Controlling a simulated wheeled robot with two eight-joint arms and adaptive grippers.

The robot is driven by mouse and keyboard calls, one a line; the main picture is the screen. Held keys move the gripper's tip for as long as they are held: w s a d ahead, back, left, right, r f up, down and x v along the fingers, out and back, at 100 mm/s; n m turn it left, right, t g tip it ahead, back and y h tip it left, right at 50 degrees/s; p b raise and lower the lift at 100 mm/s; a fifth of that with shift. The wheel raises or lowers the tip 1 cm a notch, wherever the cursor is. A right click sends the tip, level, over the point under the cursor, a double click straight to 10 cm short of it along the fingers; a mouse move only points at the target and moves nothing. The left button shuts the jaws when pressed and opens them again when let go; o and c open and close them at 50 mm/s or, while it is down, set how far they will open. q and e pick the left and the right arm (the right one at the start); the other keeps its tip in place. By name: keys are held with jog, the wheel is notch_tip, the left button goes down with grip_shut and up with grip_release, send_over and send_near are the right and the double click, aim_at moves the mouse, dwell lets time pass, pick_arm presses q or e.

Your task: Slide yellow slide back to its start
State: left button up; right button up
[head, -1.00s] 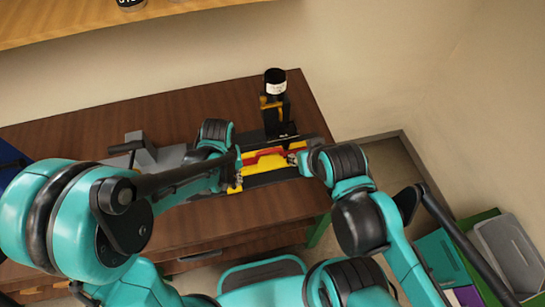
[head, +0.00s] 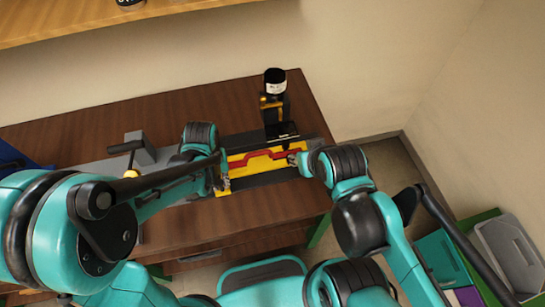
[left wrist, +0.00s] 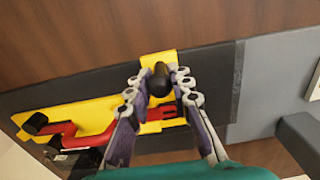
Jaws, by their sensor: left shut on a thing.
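The yellow slide (head: 262,163) lies on a dark rail on the table, with a red part (head: 250,158) on it. In the left wrist view the yellow slide (left wrist: 95,112) has a black knob (left wrist: 158,82) at its near-right end and another at its far left. My left gripper (head: 222,178) is shut on the black knob, and its fingers (left wrist: 158,90) stand on both sides of it. My right gripper (head: 293,158) is at the slide's right end; its fingers are too small to tell open from shut.
A black press-like post (head: 277,108) with a round cap stands behind the slide. A grey block with a lever (head: 140,152) stands on the table to the left. Bins (head: 508,250) stand on the floor at the right. The back left tabletop (head: 100,130) is clear.

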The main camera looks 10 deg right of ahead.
pick_arm(q)
jog(key=shift+a, duration=3.4)
jog(key=shift+a+b, duration=0.3)
jog(key=shift+a, duration=0.05)
jog(key=shift+o, duration=0.2)
jog(key=shift+a, duration=0.7)
jog(key=shift+o, duration=0.2)
